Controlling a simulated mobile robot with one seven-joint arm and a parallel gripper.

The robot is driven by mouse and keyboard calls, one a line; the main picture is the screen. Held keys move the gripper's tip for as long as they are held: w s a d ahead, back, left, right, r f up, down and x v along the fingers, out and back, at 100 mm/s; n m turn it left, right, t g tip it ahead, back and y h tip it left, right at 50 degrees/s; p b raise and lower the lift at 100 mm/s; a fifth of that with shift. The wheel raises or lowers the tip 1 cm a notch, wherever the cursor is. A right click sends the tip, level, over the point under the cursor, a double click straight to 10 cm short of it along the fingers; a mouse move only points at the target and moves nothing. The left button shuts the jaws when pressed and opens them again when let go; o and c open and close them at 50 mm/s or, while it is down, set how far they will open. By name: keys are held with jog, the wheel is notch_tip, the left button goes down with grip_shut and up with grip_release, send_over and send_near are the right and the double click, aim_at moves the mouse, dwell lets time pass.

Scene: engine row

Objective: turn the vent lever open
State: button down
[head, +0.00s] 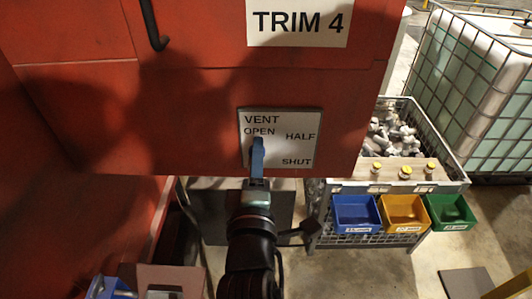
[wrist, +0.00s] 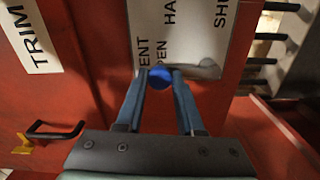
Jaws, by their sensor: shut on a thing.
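The vent plate (head: 300,125) is a pale panel on the red housing, marked VENT, OPEN, HALF and SHUT; it also shows sideways in the wrist view (wrist: 185,35). The vent lever (wrist: 205,69) is a grey arm with a round blue knob (wrist: 160,78). The lever runs from its pivot end towards the OPEN mark, as the wrist view shows. My gripper (wrist: 160,76) has its blue fingers on both sides of the knob, shut on it. In the head view my gripper (head: 257,150) sits just below OPEN and hides the lever.
A TRIM 4 label (head: 298,20) and a black hooked handle (head: 152,28) are above the plate. At right stand a wire crate of metal parts (head: 395,130), blue, yellow and green bins (head: 403,213), and a caged white tank (head: 470,90). Bare floor shows below the bins.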

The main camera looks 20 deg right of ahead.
jog(key=shift+w+a+r+n, duration=0.1)
jog(key=shift+w+a+n, duration=0.05)
jog(key=shift+a+n, duration=0.4)
jog(key=c, duration=0.5)
grip_release()
jog(key=shift+c, duration=0.2)
jog(key=b+v, duration=0.1)
jog(key=v, duration=1.2)
jog(key=shift+b, duration=0.4)
